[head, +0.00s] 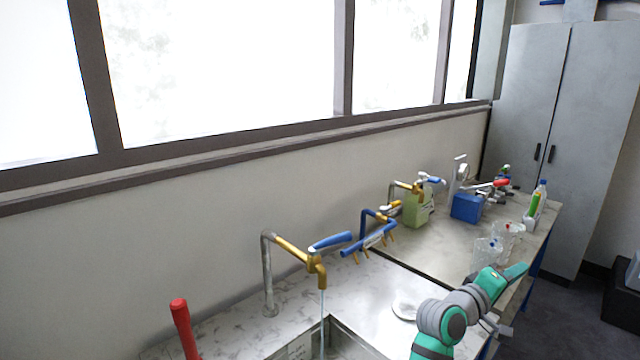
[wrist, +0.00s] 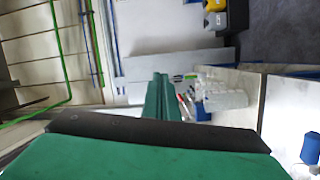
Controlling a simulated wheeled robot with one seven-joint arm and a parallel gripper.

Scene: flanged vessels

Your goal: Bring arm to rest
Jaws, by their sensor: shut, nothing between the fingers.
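My green and grey arm (head: 465,310) rises from the lower right of the head view and reaches over the bench's right side. In the wrist view my gripper (wrist: 161,80) shows as two green fingers lying together. It is shut and holds nothing. No object touches the fingertips that I can see. The wrist view is turned on its side, with glassware (wrist: 222,98) just beyond the fingers.
A brass tap (head: 318,268) pours a thin stream into the sink (head: 345,343). A red-handled item (head: 182,325) stands at left. Clear beakers (head: 488,250), a blue box (head: 466,208) and a green container (head: 418,210) stand on the far bench. Grey cabinets (head: 585,110) stand behind.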

